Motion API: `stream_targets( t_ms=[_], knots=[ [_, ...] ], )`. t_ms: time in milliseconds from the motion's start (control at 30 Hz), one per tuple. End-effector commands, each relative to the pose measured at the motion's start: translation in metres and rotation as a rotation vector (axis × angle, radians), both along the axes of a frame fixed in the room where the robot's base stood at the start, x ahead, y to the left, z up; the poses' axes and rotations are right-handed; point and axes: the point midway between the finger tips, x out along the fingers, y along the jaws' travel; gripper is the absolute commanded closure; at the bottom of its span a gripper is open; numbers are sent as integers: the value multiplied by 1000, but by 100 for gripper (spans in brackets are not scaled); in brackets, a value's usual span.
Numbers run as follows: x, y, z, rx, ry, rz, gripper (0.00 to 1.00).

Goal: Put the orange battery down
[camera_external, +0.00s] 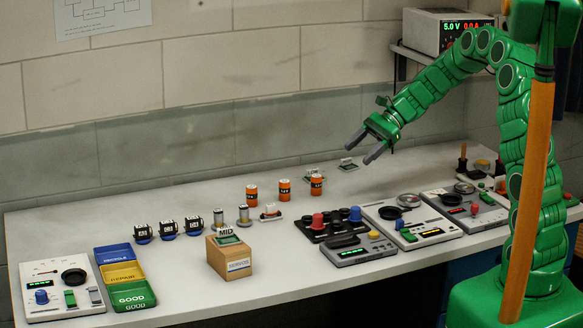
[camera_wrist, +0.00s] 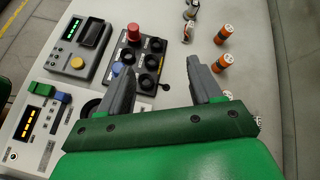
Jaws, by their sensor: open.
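Three orange batteries stand upright in a row on the bench in the external view: a left one (camera_external: 251,194), a middle one (camera_external: 284,189) and a right one (camera_external: 316,185). In the wrist view two orange batteries show, an upper one (camera_wrist: 227,31) and a lower one (camera_wrist: 222,62); a third is mostly hidden by a finger. My gripper (camera_external: 361,151) is open and empty, above the bench, to the right of and higher than the batteries.
A black knob panel (camera_external: 330,222) and several grey instruments (camera_external: 401,226) stand in front. A wooden box (camera_external: 228,262), coloured trays (camera_external: 121,273) and small dark-blue-footed parts (camera_external: 168,228) are to the left. The bench behind the batteries (camera_external: 190,196) is mostly clear.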

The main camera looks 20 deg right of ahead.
Motion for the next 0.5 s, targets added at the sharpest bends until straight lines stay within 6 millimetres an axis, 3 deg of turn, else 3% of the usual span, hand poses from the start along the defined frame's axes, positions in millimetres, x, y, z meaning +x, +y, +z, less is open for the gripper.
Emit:
stream_targets(
  t_ms=[200, 500],
  knots=[
    [-55, -4, 24, -81, -109, 147, 36],
    [-129, -21, 41, -200, -239, 344, 36]
  ],
)
